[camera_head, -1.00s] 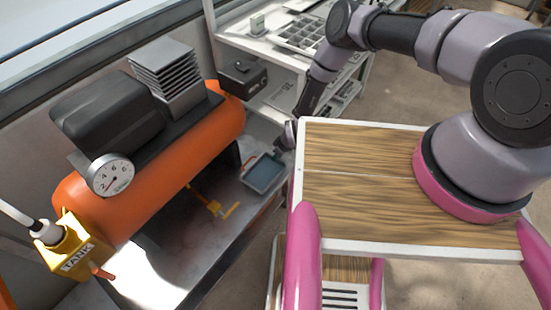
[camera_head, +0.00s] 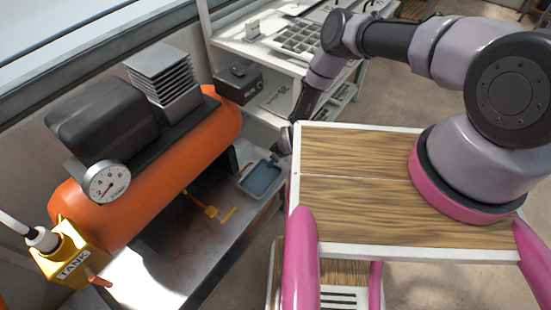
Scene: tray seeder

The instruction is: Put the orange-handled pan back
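A small shallow blue-grey pan (camera_head: 263,179) lies on the metal bench beside the orange tank. My gripper (camera_head: 279,151) is at the far right edge of the pan, reached down past my wooden deck. The gripper is small and dark here, and its fingers are too unclear to tell whether they are open or touch the pan.
An orange compressor tank (camera_head: 150,182) with a gauge (camera_head: 106,183) fills the left of the bench. A shelf (camera_head: 262,52) with a cell tray (camera_head: 298,38) stands behind; a black box (camera_head: 238,84) is beside the tank.

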